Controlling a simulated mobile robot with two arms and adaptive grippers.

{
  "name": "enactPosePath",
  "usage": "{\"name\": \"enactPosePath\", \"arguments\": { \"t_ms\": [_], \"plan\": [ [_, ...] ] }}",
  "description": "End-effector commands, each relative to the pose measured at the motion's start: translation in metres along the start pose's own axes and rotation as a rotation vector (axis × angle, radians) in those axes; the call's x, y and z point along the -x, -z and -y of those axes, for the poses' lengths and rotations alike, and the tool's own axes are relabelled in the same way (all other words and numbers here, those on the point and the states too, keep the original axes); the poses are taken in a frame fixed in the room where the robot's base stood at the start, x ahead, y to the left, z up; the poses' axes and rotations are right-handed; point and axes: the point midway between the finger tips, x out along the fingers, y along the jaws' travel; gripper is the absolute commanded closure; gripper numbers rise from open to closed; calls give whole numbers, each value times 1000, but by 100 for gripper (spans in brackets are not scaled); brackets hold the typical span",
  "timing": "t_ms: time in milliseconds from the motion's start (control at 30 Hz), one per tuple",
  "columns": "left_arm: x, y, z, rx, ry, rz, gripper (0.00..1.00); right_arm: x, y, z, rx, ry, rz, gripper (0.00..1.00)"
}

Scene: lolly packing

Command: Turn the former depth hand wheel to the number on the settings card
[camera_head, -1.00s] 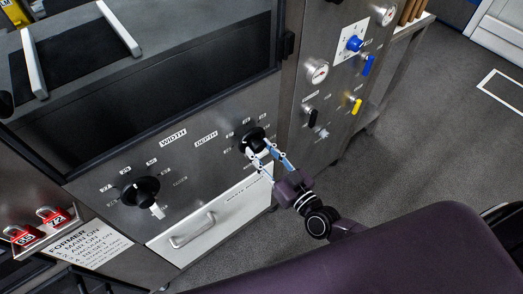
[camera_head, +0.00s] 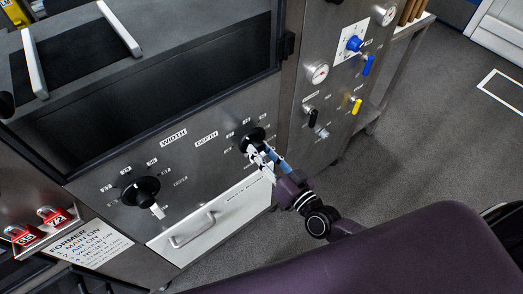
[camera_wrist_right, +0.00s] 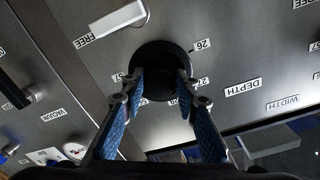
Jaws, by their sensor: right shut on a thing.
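The black depth hand wheel (camera_head: 253,137) is on the grey panel, right of the DEPTH label (camera_head: 206,139). My right gripper (camera_head: 257,152) is shut on it. In the right wrist view the blue-padded fingers (camera_wrist_right: 157,90) sit on both sides of the round black wheel (camera_wrist_right: 160,58). Number labels ring the wheel, among them 26 (camera_wrist_right: 203,45); part of the ring is hidden by the wheel and fingers. I cannot tell which number the wheel points to. No card that I can identify as the settings card shows. My left gripper is not in view.
The width hand wheel (camera_head: 140,190) is at the left of the panel. A white drawer (camera_head: 190,232) is below. A FORMER instruction plate (camera_head: 88,243) and red numbered tags (camera_head: 56,217) are lower left. Valves with blue (camera_head: 368,64) and yellow (camera_head: 356,106) handles are at right.

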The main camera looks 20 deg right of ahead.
Motion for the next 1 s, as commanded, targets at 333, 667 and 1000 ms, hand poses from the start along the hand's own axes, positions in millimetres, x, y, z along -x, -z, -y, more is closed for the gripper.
{"name": "enactPosePath", "arguments": {
  "t_ms": [333,667,1000],
  "plan": [
    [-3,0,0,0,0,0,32,0,0,0,-314,-1,11,96],
    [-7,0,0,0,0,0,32,0,0,1,-523,-2,18,96],
    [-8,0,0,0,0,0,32,0,1,1,-606,-3,20,96]
  ]
}}
